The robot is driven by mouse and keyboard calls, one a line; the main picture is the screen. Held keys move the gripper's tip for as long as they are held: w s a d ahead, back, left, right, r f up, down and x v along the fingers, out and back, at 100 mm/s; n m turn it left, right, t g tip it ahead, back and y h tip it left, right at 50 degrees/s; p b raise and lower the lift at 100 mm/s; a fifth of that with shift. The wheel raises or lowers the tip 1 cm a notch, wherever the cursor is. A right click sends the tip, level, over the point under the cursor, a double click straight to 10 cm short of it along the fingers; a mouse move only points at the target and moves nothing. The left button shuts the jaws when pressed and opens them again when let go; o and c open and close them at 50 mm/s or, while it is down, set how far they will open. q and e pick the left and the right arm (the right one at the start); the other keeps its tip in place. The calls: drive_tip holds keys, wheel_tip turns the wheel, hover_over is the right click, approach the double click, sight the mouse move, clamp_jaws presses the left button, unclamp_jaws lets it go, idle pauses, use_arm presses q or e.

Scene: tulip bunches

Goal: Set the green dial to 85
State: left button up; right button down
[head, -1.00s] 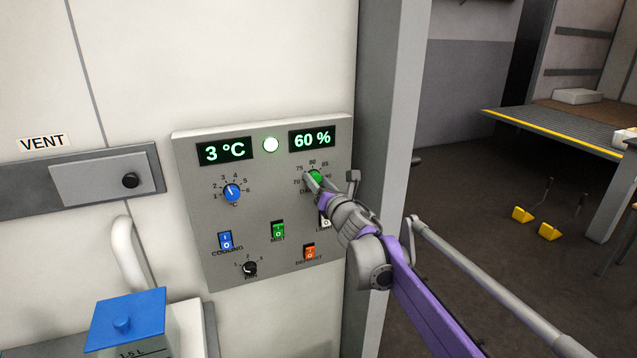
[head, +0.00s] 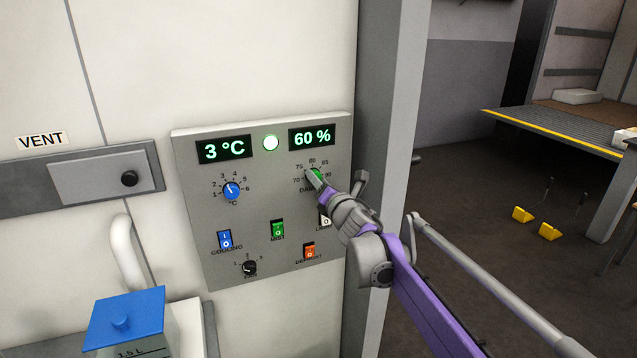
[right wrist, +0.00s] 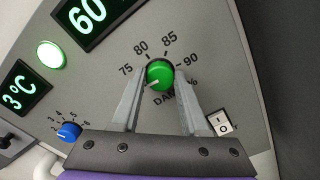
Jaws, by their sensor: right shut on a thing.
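The green dial (head: 316,176) is at the upper right of the grey control panel, with marks from 70 to 90 around it. It also shows in the right wrist view (right wrist: 160,74), where its white pointer line is toward the lower left, near the side of the 70 mark, which a finger hides. My right gripper (head: 314,182) is shut on the green dial, one finger on each side in the right wrist view (right wrist: 160,85). The display above it (head: 312,138) reads 60 %. My left gripper is not in view.
The panel (head: 200,270) also bears a blue dial (head: 232,191), a 3 °C display (head: 224,150), a lit round lamp (head: 270,143), several rocker switches and a black knob (head: 250,268). A grey post (head: 390,80) stands close right. A blue-lidded container (head: 125,318) is lower left.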

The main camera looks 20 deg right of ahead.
drive_tip(key=m+b, duration=0.2)
drive_tip(key=m, duration=1.1)
drive_tip(key=m+b, duration=0.3)
drive_tip(key=m, duration=1)
drive_tip(key=shift+a+f, duration=0.1)
drive_tip(key=shift+f, duration=0.1)
drive_tip(key=shift+m, duration=0.4)
drive_tip(key=shift+c, duration=2.1)
unclamp_jaws()
